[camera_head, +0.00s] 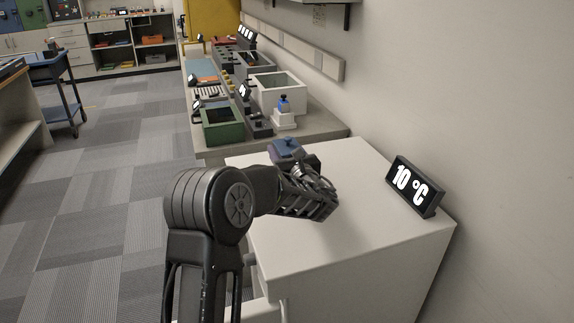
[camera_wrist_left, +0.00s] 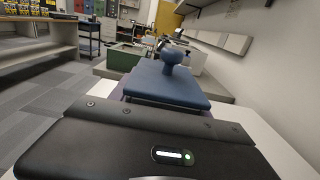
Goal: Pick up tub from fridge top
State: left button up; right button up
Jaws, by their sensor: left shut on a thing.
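The tub (camera_head: 287,150) is a small box with a blue lid and a knob on top. It is at the far left part of the white fridge top (camera_head: 350,220), partly hidden behind my left gripper (camera_head: 296,167). In the left wrist view the tub's blue lid (camera_wrist_left: 167,82) and round knob fill the middle, just beyond the gripper body. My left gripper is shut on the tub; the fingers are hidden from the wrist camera. I cannot tell whether the tub touches the fridge top. My right gripper is not in view.
A black display reading 10 °C (camera_head: 414,187) stands at the right of the fridge top, near the wall. Beyond the fridge, a long bench (camera_head: 325,130) holds a green bin (camera_head: 222,126), a white bin (camera_head: 277,93) and other items. A blue cart (camera_head: 62,90) stands at the left.

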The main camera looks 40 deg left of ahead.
pick_arm(q)
jog(key=shift+r, duration=0.1)
notch_tip(320, 180, up, 10)
jog(key=shift+f+p, duration=0.1)
jog(key=shift+p, duration=0.2)
